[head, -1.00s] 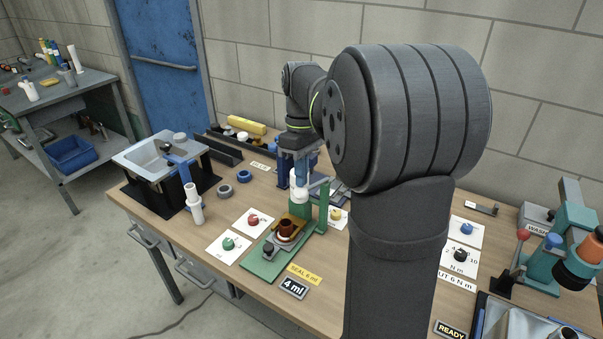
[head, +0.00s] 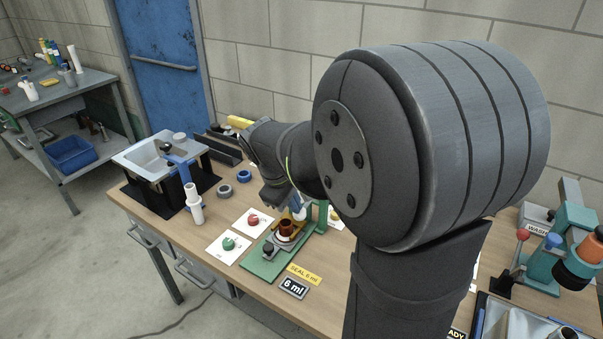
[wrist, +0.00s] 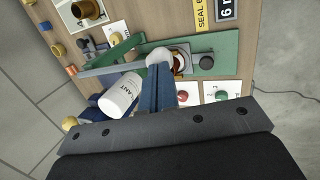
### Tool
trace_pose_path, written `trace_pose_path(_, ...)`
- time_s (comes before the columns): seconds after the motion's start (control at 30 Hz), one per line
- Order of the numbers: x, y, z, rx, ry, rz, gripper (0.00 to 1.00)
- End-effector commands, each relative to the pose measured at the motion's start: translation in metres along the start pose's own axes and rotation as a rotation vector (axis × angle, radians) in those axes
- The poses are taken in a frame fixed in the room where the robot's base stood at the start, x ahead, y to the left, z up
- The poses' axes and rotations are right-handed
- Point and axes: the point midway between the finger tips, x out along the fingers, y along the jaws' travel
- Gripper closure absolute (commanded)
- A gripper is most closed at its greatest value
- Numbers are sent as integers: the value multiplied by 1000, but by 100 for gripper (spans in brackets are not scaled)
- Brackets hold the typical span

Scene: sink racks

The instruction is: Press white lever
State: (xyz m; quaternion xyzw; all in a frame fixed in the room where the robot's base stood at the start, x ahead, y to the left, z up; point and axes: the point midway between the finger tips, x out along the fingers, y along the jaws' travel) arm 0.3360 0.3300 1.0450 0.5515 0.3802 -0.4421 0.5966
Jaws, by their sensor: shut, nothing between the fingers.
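The dispenser stand has a green base (head: 258,268) and a green post; the base also shows in the wrist view (wrist: 222,50). In the wrist view a grey lever arm (wrist: 105,69) runs to a rounded white end (wrist: 158,57), over or beside an amber cup. The cup (head: 286,228) sits on the stand. My gripper's blue fingers (wrist: 159,85) are closed together with nothing between them. Their tips are at the white end and appear to touch it. In the head view my gripper (head: 297,206) is low beside the cup, partly hidden by my arm.
A white sealant bottle (wrist: 121,94) lies beside my fingers in the wrist view. The display (head: 293,287) reads 6 ml, near a yellow SEAL 6 ml label (head: 304,274). Cards with a red knob (head: 253,219) and a green knob (head: 229,243) lie left of the stand.

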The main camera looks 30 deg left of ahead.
Motion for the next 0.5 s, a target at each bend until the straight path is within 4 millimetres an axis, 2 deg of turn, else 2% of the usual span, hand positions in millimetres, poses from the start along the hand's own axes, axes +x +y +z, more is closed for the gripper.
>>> trace_pose_path(0.2,14,-7,-1,2,-3,19,100)
trace_pose_path(0.5,22,-10,-2,3,-4,16,100)
